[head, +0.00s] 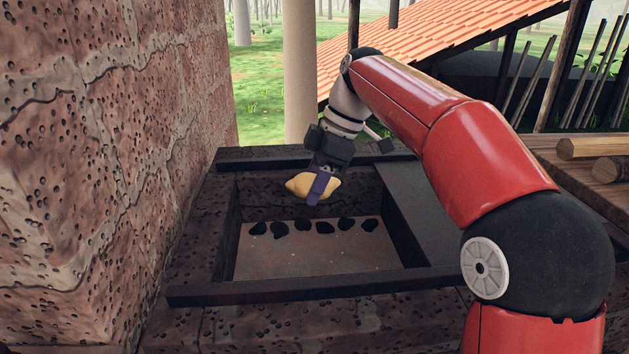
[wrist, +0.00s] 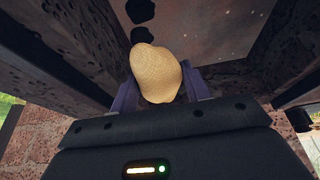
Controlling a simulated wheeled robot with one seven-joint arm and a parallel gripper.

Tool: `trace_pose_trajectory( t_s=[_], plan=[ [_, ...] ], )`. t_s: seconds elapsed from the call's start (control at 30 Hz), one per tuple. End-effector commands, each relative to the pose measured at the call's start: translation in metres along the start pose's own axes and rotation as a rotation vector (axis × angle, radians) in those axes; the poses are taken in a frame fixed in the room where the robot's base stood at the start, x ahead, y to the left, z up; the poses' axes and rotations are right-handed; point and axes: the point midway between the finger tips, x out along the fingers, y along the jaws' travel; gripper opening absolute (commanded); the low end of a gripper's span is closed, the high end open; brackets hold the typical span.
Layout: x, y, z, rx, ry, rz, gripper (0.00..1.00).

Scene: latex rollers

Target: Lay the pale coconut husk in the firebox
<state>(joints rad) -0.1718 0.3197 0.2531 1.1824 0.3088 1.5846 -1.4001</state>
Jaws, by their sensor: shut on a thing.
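The pale coconut husk (head: 298,185) is tan and rounded, and it also fills the middle of the wrist view (wrist: 156,72). My gripper (head: 319,188) is shut on it, with one purple finger across its near side. In the wrist view a purple finger shows at each side of the husk. The husk hangs in the air over the back part of the open firebox (head: 310,262), apart from its floor. The firebox is a dark stone pit with a pale floor.
A row of several black coals (head: 303,224) lies across the back of the firebox floor. Dark beams (head: 290,291) edge the opening, and a dark plate (head: 428,215) covers its right side. A pitted stone wall (head: 100,150) rises at left. Logs (head: 592,148) lie on wood at right. The front floor is clear.

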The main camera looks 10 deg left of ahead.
Motion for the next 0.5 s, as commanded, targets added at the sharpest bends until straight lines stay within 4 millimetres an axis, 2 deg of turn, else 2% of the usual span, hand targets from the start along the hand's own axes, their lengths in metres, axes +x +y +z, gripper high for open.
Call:
trace_pose_trajectory(
  t_s=[0.03, 0.07, 0.23, 0.5],
  plan=[
    [-0.0003, 0.0, -0.0002, 0.0, 0.0, 0.0, 0.24],
    [-0.0003, 0.0, -0.0001, 0.0, 0.0, 0.0, 0.48],
    [-0.0003, 0.0, -0.0001, 0.0, 0.0, 0.0, 0.7],
    [-0.0007, 0.0001, 0.0, 0.0, 0.0, 0.0, 0.72]
  ],
)
